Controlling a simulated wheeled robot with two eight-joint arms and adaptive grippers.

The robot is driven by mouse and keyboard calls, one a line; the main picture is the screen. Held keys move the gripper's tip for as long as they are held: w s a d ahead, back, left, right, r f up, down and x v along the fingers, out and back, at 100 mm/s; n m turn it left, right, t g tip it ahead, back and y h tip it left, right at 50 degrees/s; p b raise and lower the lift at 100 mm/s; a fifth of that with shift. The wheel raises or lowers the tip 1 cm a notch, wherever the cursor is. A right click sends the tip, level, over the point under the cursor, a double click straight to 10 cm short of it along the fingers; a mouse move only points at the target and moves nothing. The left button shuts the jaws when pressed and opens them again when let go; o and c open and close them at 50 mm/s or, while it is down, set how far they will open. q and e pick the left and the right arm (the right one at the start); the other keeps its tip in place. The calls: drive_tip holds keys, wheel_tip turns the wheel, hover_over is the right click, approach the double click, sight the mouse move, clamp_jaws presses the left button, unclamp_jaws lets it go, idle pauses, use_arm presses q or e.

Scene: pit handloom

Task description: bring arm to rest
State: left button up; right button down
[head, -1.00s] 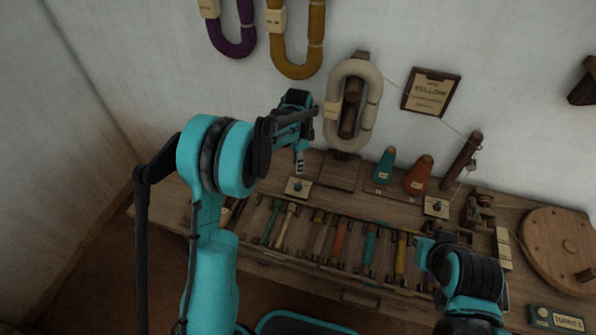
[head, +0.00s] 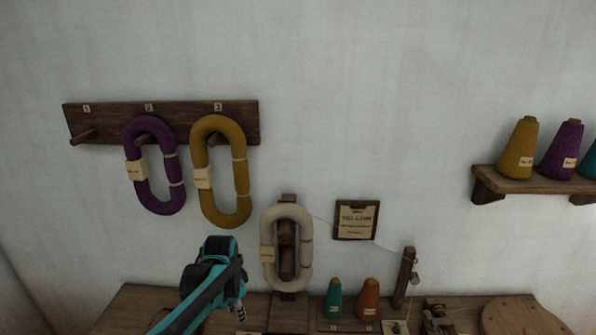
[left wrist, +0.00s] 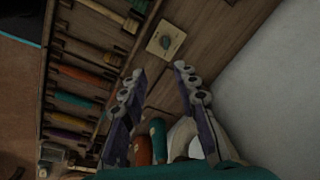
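My left arm comes in at the lower left of the head view. Its left gripper (head: 239,312) points down over the bench, left of and below the cream skein (head: 306,247). In the left wrist view the left gripper (left wrist: 158,76) has its two fingers spread with nothing between them. The bench top shows beyond the fingers. My right arm and gripper are not in the head view.
The bench (head: 135,305) carries a teal cone (head: 333,300), an orange cone (head: 368,301), a wooden post (head: 404,278) and a round wooden disc (head: 520,318). Purple (head: 169,190) and mustard (head: 240,185) skeins hang from a peg board (head: 105,115). A shelf (head: 540,186) holds several cones.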

use_arm(q)
drive_tip(key=s+r+n+t, duration=0.2)
drive_tip(key=s+n, duration=0.3)
drive_tip(key=s, duration=0.5)
drive_tip(key=s+r+n+t, duration=0.3)
drive_tip(key=s+n, duration=0.1)
drive_tip(key=s, duration=0.7)
drive_tip(key=shift+s+r+n+t, duration=0.25)
drive_tip(key=shift+s+n+t, duration=0.05)
drive_tip(key=shift+n, duration=0.1)
